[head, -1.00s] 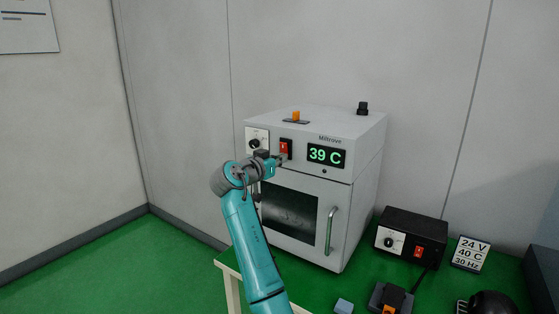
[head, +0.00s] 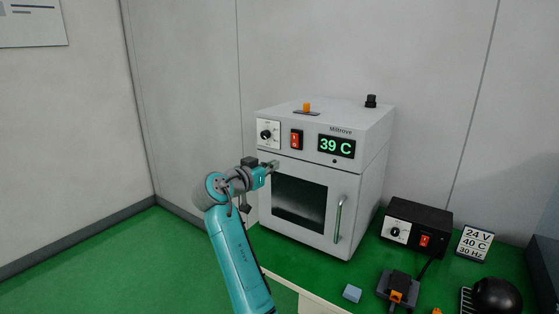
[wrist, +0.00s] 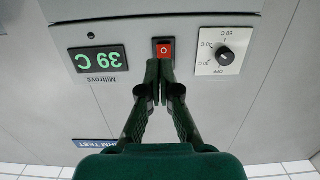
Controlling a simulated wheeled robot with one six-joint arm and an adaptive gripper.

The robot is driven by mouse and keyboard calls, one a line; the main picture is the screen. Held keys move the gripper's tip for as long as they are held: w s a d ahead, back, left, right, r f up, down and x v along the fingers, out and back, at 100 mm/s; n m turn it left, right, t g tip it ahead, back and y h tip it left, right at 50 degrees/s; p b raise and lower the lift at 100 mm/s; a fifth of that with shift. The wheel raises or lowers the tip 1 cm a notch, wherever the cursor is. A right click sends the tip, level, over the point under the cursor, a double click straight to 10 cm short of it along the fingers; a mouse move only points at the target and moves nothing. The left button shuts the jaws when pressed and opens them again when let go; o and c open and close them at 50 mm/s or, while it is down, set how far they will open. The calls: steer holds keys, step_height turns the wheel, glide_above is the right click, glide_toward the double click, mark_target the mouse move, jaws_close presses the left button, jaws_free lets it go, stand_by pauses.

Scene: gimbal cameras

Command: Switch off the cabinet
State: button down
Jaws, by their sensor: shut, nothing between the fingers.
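The cabinet (head: 345,180) is a light grey oven-like box labelled Miltrove, with a closed windowed door. Its red rocker switch (head: 297,139) sits on the front panel between a dial (head: 268,134) and a lit green display (head: 337,146) reading 39 C. In the upside-down wrist view, the switch (wrist: 165,49) shows an O mark on its red face. My gripper (head: 274,166) is shut and empty, below and left of the switch in the head view. In the wrist view its fingertips (wrist: 160,66) appear just beside the switch; contact cannot be told, though the head view suggests a gap.
A black power unit (head: 418,229) with its own dial and red switch stands right of the cabinet. A sign (head: 474,244) reads 24 V, 40 C, 30 Hz. A blue block (head: 351,293), a dark device with an orange part (head: 397,288) and a black dome (head: 497,295) lie in front.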

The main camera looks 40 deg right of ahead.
steer(key=shift+f+v, duration=0.15)
steer(key=shift+v, duration=0.6)
steer(key=shift+f+v, duration=0.2)
steer(key=shift+v, duration=0.55)
